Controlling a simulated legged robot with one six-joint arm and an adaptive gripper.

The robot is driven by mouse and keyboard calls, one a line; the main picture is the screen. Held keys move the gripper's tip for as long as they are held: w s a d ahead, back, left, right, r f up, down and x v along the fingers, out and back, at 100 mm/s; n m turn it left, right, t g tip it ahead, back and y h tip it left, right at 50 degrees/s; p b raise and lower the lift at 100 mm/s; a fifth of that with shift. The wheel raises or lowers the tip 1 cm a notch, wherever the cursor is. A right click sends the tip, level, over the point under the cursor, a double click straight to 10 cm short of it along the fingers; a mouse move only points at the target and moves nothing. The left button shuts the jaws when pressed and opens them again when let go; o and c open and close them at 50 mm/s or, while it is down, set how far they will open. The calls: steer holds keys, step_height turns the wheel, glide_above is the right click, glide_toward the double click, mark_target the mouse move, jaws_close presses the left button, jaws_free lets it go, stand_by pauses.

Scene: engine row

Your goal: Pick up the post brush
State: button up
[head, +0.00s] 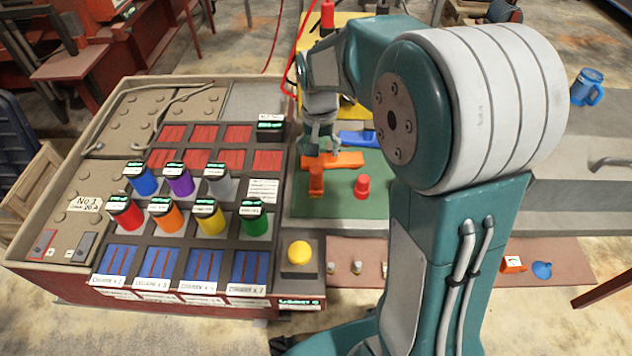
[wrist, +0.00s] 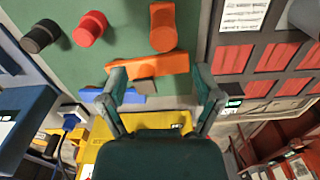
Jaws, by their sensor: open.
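On the green mat (head: 338,203) lie an orange T-shaped piece (head: 345,160), a blue piece (head: 357,138) and a red capped cylinder (head: 363,187). No label marks the post brush, so I cannot tell for certain which of these it is. In the wrist view the orange piece (wrist: 150,64) lies just beyond my fingertips. The blue piece (wrist: 118,97), with a brown part beside it, lies at the left finger, partly hidden by it. My gripper (wrist: 158,78) is open and empty, pointing down over the mat; it also shows in the head view (head: 320,148). Contact is unclear.
Left of the mat is a large case (head: 115,225) with coloured, labelled cylinders and red and blue panels. A yellow button (head: 299,252) sits at its front right. A black cylinder (wrist: 40,36) is near the red one. A blue mug (head: 586,87) stands far right.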

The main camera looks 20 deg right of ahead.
mark_target(316, 177)
steer(key=f, duration=0.9)
steer(key=shift+a, duration=0.3)
jaws_close()
